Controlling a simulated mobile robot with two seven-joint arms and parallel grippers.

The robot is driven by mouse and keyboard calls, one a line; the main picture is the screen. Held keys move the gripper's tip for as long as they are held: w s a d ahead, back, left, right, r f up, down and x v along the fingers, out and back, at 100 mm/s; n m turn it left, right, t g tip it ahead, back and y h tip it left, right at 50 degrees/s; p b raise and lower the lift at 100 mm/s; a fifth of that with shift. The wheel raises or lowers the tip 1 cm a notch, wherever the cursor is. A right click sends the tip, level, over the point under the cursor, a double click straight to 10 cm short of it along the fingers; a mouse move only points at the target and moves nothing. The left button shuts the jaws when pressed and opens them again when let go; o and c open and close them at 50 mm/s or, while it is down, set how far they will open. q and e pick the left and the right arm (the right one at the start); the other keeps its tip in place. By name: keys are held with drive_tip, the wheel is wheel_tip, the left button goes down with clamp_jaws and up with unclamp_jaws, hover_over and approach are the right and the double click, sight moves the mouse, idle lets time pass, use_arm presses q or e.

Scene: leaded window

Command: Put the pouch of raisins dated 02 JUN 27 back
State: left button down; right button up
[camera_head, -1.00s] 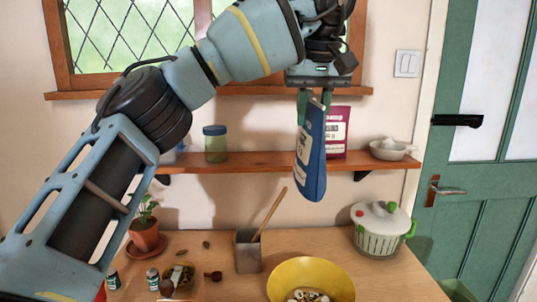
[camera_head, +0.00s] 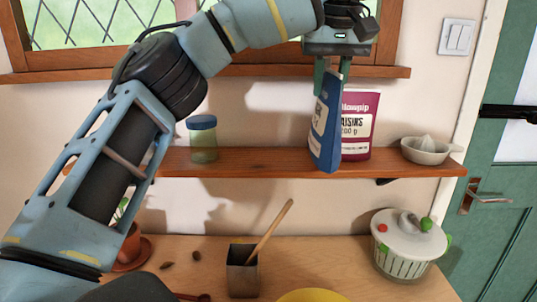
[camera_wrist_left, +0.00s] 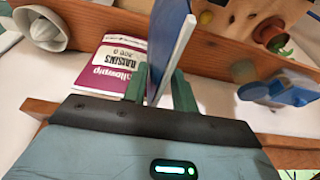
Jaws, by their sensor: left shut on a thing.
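My left gripper (camera_head: 333,76) is shut on the top of a blue pouch (camera_head: 324,125), which hangs nearly upright, slightly tilted. In the left wrist view the blue pouch (camera_wrist_left: 171,45) is edge-on between the fingers (camera_wrist_left: 159,88). A magenta raisins pouch (camera_head: 360,128) stands on the wooden shelf (camera_head: 260,163), just right of and behind the blue one, partly covered by it; it also shows in the left wrist view (camera_wrist_left: 110,65). The blue pouch's lower end overlaps the shelf's front edge; I cannot tell whether it touches. No date is readable. My right gripper is not in view.
A lidded glass jar (camera_head: 203,142) stands left on the shelf and a white juicer (camera_head: 427,149) right. Bare shelf lies between jar and blue pouch. Below, the worktop holds a metal pot with a wooden spoon (camera_head: 243,272), a salad spinner (camera_head: 408,243) and a yellow bowl (camera_head: 312,296).

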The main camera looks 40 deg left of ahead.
use_arm(q)
drive_tip(key=shift+s+r, duration=0.1)
drive_tip(key=shift+s, duration=0.1)
drive_tip(key=a+f, duration=0.2)
drive_tip(key=a, duration=0.6)
drive_tip(key=a+f, duration=0.3)
drive_tip(key=a, duration=0.4)
drive_tip(key=shift+w+a, duration=0.4)
drive_tip(key=c, duration=1.1)
unclamp_jaws()
drive_tip(key=shift+f, duration=0.1)
drive_tip(key=v, duration=1.2)
